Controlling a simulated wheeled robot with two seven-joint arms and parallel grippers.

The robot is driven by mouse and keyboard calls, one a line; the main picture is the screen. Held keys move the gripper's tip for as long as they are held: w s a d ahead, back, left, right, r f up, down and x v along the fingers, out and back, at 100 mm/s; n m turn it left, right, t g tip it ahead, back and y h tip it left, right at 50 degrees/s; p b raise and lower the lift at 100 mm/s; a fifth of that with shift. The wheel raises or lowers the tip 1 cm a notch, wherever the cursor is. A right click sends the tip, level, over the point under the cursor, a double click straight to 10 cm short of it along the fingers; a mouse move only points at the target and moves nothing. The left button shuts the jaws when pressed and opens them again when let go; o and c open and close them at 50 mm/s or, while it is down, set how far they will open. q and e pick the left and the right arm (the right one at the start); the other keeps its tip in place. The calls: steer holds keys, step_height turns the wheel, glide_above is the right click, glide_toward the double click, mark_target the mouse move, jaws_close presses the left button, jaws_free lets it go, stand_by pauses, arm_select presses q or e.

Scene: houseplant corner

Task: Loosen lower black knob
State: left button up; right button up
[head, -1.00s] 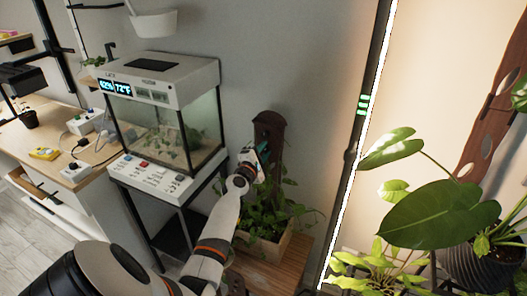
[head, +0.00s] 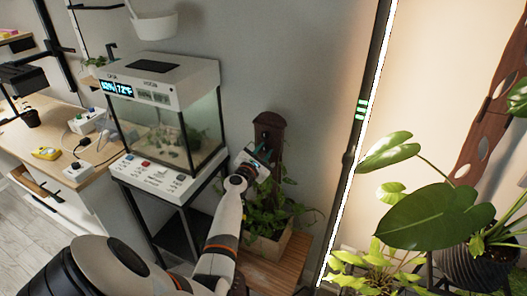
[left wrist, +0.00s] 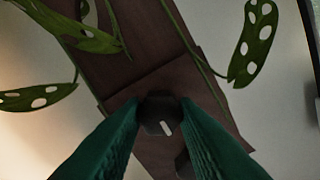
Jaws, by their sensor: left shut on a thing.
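A black knob (left wrist: 158,107) with a white mark sits on a brown board (left wrist: 150,77) in the left wrist view. The green fingers of my left gripper (left wrist: 161,112) are shut on it, one on each side. A second dark round part (left wrist: 184,164) shows partly behind the right finger. In the head view, my left gripper (head: 262,154) is at the front of the brown post (head: 268,124), which stands in a planter (head: 268,245). The gripped knob is hidden there. My right gripper is not in view.
Leaves with holes (left wrist: 256,42) hang around the board. A glass terrarium (head: 165,130) on a black stand is left of my arm. A bright light strip (head: 352,160) and a large-leaved plant (head: 432,215) stand to the right.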

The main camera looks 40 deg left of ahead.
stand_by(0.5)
arm_select(q)
steer(key=o, duration=1)
steer(key=v, duration=1.2)
steer(key=shift+s, duration=0.1)
